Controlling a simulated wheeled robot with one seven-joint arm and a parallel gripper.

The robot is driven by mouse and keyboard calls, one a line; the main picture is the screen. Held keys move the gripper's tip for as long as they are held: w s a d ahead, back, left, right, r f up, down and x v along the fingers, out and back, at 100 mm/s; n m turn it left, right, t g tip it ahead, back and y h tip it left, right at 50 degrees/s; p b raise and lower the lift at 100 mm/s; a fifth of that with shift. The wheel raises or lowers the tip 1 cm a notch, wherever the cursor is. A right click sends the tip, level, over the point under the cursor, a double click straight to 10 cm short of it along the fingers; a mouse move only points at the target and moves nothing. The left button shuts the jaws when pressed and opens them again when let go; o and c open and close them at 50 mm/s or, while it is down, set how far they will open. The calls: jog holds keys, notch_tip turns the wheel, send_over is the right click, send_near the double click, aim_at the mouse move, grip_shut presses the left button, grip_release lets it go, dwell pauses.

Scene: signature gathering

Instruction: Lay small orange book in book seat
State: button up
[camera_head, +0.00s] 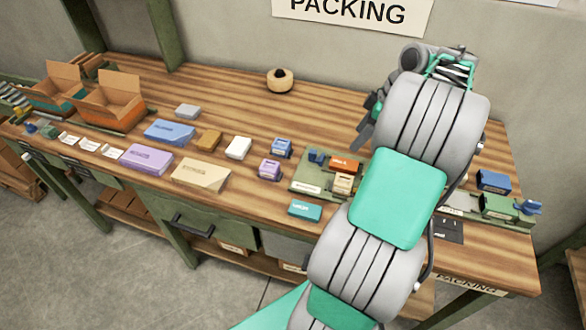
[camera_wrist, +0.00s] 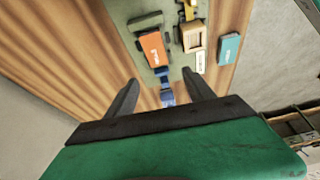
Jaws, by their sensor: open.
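The small orange book (camera_head: 344,163) lies on a green board (camera_head: 309,188) near the right part of the bench. In the wrist view the book (camera_wrist: 153,48) is ahead of my gripper (camera_wrist: 160,80), apart from it. My gripper is open, with nothing between its fingers. A blue clamp-like part (camera_wrist: 166,98) at the board's near end shows past the fingertips. In the head view my arm hides part of the board area, and my gripper (camera_head: 363,130) is mostly hidden behind it. I cannot tell for sure which part is the book seat.
A cream block (camera_head: 343,183) sits beside the orange book, and a teal box (camera_head: 305,210) lies by the front edge. Purple (camera_head: 269,169) and blue (camera_head: 281,148) boxes stand left of the board. A blue box (camera_head: 493,181) and green block (camera_head: 498,206) are at right.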

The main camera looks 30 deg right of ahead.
jog(key=w+a+r+m, duration=0.1)
jog(key=w+a+r, duration=0.15)
jog(key=a, duration=0.45)
jog(key=w+a+r+m, duration=0.1)
jog(key=w+a, duration=0.3)
jog(key=a, duration=0.2)
jog(key=s+a+m+h, duration=0.2)
jog(key=s+a, duration=0.1)
jog(key=a, duration=1.2)
jog(key=s+a+f+m, duration=0.2)
jog(key=s+a+m, duration=0.1)
jog(key=s+a, duration=0.4)
jog(key=shift+f+h, duration=0.25)
jog(key=shift+h, duration=0.15)
jog(key=shift+a, duration=0.1)
